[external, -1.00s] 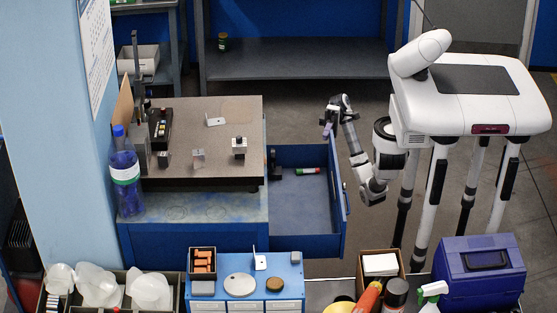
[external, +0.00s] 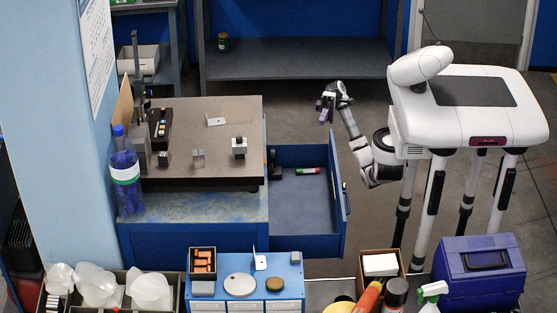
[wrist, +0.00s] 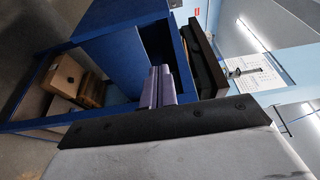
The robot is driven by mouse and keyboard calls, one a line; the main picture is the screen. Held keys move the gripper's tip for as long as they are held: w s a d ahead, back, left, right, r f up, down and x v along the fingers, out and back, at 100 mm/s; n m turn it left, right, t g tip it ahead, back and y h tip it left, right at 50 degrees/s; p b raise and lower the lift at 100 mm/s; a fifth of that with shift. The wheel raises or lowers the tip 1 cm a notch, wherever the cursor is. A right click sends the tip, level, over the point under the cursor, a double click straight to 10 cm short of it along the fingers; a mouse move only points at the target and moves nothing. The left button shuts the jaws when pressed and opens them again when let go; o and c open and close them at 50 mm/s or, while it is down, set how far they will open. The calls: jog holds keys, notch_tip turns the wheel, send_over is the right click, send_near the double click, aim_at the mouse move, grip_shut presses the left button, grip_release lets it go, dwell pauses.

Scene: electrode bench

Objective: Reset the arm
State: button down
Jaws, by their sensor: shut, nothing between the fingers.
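My gripper (external: 324,116) is on my raised, bent arm, above the back right corner of the open blue drawer (external: 318,205) in the external view. Its purple fingers point down and are together with nothing between them. In the wrist view the fingers (wrist: 160,86) show side by side and touching. My gripper is apart from the drawer and the bench.
The brown-topped bench (external: 215,130) carries small metal blocks. A blue bottle (external: 125,165) stands at its left end. A grey shelf (external: 300,60) stands behind. Floor between bench and shelf is clear.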

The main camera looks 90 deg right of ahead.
jog(key=shift+d, duration=0.1)
dwell(0.3)
jog(key=a+p, duration=0.4)
jog(key=a, duration=0.5)
jog(key=shift+s+a+p, duration=0.25)
jog(key=shift+s+p, duration=0.1)
